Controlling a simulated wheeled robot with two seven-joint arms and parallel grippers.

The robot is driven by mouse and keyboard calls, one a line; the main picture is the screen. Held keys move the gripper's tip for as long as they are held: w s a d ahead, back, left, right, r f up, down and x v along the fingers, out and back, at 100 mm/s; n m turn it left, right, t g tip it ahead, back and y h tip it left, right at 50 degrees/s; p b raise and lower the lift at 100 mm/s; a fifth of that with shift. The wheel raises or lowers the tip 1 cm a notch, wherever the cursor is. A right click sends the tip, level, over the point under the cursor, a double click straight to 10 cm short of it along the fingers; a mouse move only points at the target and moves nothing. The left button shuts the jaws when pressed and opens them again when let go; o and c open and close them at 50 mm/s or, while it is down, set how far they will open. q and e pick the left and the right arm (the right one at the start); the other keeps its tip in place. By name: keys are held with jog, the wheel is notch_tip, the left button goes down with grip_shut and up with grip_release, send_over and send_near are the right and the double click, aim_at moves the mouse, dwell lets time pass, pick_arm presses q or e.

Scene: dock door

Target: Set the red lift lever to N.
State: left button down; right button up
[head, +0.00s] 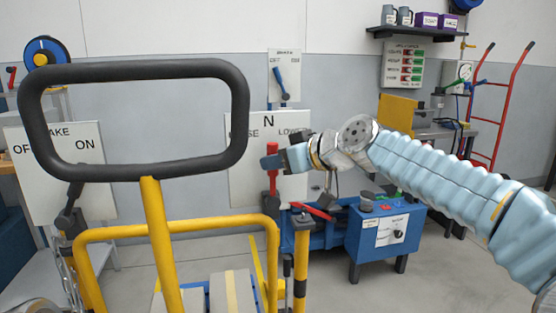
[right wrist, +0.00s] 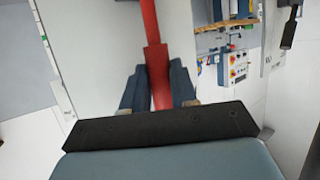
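The red lift lever (head: 272,179) stands about upright in front of a white panel (head: 240,190) marked N at the top, with words partly hidden to either side. The lever's top lies just under the N. My right gripper (head: 272,162) reaches in from the right and is at the upper part of the lever. In the right wrist view, the red lever (right wrist: 157,70) runs between the two fingers of my right gripper (right wrist: 158,85), which look closed against its sides. My left gripper is not in view.
A black handle loop (head: 135,69) on a yellow post stands in front at the left. A brake panel (head: 95,160) with ON and OFF is behind it. A yellow rail (head: 180,225) runs below. A blue machine (head: 385,235) stands behind at the right, before open floor.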

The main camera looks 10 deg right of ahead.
jog(key=o, duration=0.4)
jog(key=shift+o, duration=0.2)
jog(key=b+v, duration=0.1)
jog(key=v, duration=1.2)
jog(key=shift+s+d+r, duration=0.15)
jog(key=shift+s+d, duration=0.05)
jog(key=shift+s, duration=0.1)
